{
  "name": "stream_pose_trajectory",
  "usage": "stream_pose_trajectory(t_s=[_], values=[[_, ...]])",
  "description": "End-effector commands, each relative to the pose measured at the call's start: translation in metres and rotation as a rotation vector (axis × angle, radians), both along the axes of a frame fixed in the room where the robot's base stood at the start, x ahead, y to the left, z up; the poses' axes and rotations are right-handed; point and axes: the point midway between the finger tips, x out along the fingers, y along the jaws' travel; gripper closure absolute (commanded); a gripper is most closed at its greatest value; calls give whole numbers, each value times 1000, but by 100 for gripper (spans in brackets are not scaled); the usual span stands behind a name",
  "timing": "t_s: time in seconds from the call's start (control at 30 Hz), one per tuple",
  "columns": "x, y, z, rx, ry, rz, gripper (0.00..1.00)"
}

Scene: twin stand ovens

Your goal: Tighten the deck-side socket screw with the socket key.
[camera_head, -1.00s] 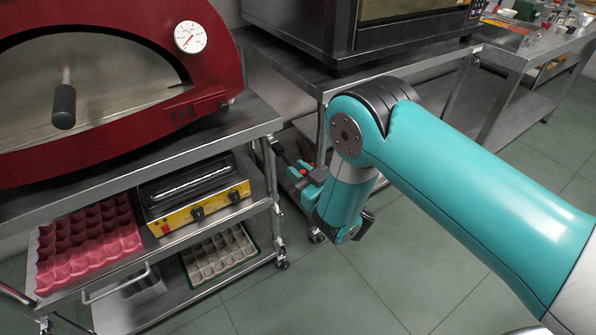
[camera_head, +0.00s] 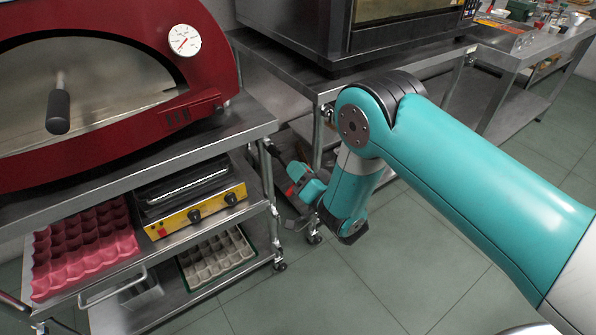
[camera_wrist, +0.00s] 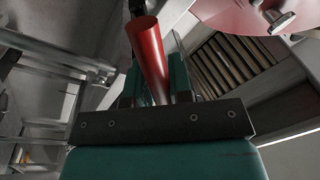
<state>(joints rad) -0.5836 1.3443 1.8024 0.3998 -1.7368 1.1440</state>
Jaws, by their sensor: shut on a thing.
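My gripper (camera_wrist: 152,92) is shut on the red handle of the socket key (camera_wrist: 147,48), which rises between its two fingers in the wrist view. The key's far end is dark and cannot be made out. A bit of red shows there. The deck-side socket screw cannot be made out in either view, so I cannot tell whether the key touches it.
A red deck oven (camera_head: 205,85) sits on the left steel stand (camera_head: 125,165), with a yellow-fronted appliance (camera_head: 195,210) and egg trays (camera_head: 85,250) below. A second oven stand (camera_head: 330,85) is close behind my gripper. The green floor (camera_head: 400,270) in front is clear.

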Motion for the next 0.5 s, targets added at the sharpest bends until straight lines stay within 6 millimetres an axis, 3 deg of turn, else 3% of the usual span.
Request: stream_pose_trajectory(t_s=[0.1,0.37,0.5], values=[[0,1,1,82,49,7,100],[0,1,1,106,64,6,100],[3,-3,-1,307,199,5,100]])
